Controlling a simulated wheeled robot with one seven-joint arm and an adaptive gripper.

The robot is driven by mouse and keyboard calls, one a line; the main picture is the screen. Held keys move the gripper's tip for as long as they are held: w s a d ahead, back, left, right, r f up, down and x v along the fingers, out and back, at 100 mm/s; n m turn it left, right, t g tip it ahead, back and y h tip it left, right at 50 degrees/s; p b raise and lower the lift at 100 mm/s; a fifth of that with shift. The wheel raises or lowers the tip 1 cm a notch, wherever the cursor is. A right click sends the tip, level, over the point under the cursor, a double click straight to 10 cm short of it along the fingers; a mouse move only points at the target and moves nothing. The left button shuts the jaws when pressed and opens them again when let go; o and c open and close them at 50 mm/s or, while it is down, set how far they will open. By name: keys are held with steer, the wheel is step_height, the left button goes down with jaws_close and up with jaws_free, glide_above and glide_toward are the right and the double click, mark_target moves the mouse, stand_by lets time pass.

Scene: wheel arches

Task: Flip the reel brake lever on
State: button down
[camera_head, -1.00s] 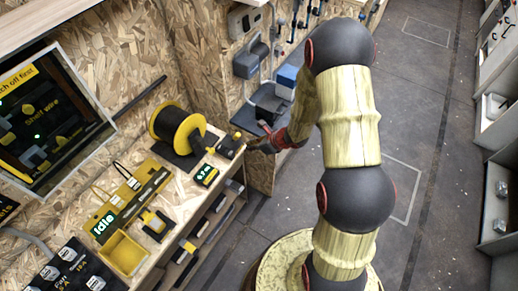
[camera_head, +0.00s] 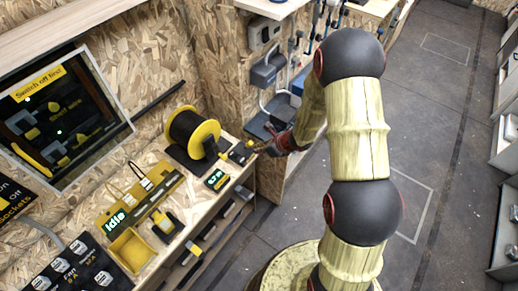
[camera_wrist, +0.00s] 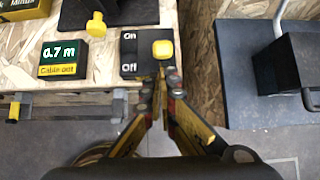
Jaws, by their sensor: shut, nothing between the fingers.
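The reel brake lever is a small dark box (camera_wrist: 130,58) with a yellow knob (camera_wrist: 163,48) at the bench's right end. In the wrist view its face reads "On" at the top and "Off" below; the knob sits beside these labels, nearer "On". It also shows in the head view (camera_head: 250,143). My gripper (camera_wrist: 161,78) is shut and empty, its fingertips just below the knob at the box's near edge; I cannot tell whether they touch it. In the head view my gripper (camera_head: 264,149) comes in from the right. The black cable reel (camera_head: 192,132) with yellow flanges stands left of the lever.
A "0.7 m Cable out" display (camera_wrist: 63,58) lies left of the lever. A yellow knob (camera_wrist: 96,24) sticks out near the reel stand. An "Idle" panel (camera_head: 117,218) and yellow tray (camera_head: 131,250) lie farther along the bench. A dark box (camera_wrist: 290,72) stands right of an OSB wall.

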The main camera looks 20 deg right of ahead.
mark_target(250, 142)
steer(key=shift+w+a+r+g+h+p, duration=0.25)
steer(key=shift+r+g+p, duration=0.2)
steer(key=shift+p, duration=1.35)
steer(key=g+h+p, duration=0.1)
steer(key=p, duration=0.3)
steer(key=w+a+r+g+p, duration=0.1)
steer(key=p, duration=0.4)
steer(key=shift+w+r+h, duration=0.2)
steer(key=shift+r+h, duration=0.1)
steer(key=shift+h, duration=0.05)
steer(key=shift+w+a+r+p, duration=0.1)
steer(key=shift+w+r+p, duration=0.1)
steer(key=shift+p, duration=0.95)
steer(key=shift+w+a+p, duration=0.15)
steer(key=shift+w+p, duration=0.1)
steer(key=shift+p, duration=0.4)
steer(key=shift+w+a+r+p, duration=0.4)
steer(key=shift+w+p, duration=0.15)
steer(key=shift+p, duration=0.35)
steer(key=shift+f, duration=0.25)
steer(key=shift+d, duration=0.1)
steer(key=shift+r, duration=0.15)
